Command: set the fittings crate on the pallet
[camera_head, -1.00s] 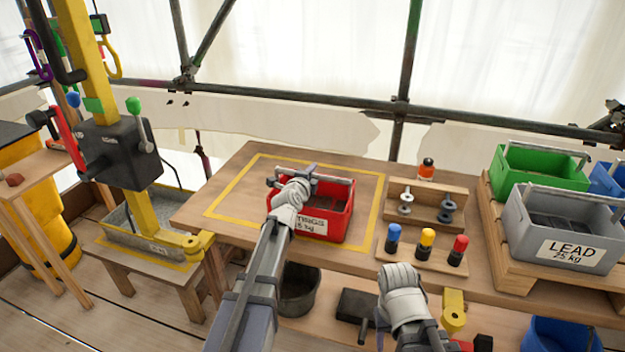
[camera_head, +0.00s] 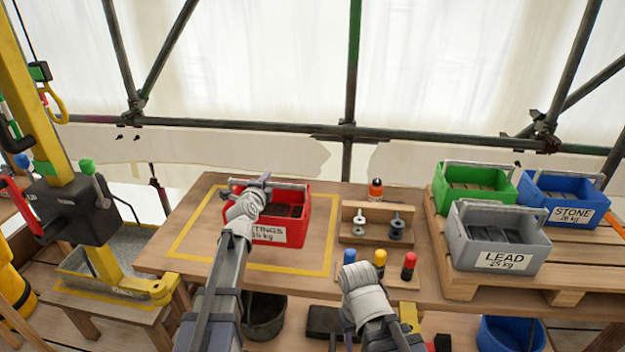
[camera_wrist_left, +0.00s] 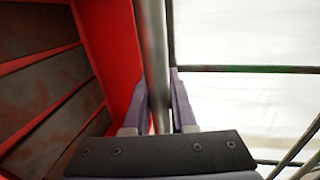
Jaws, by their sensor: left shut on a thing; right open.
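The red fittings crate (camera_head: 297,225) sits inside the yellow-outlined area at the left of the workbench. Its label is partly hidden by my left arm. My left gripper (camera_head: 262,184) is shut on the crate's metal handle bar. The left wrist view shows the bar (camera_wrist_left: 155,60) between the two fingers (camera_wrist_left: 158,112), with the red wall and dark contents beside it. The wooden pallet (camera_head: 462,285) lies at the right of the bench and bears other crates. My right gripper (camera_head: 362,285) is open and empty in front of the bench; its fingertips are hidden.
On the pallet stand a green crate (camera_head: 452,205), a grey LEAD crate (camera_head: 478,262) and a blue STONE crate (camera_head: 570,213). Its front right looks clear. A wooden rack (camera_head: 378,236), coloured pegs and an orange bottle (camera_head: 376,190) stand between crate and pallet. A yellow hoist (camera_head: 115,275) stands left.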

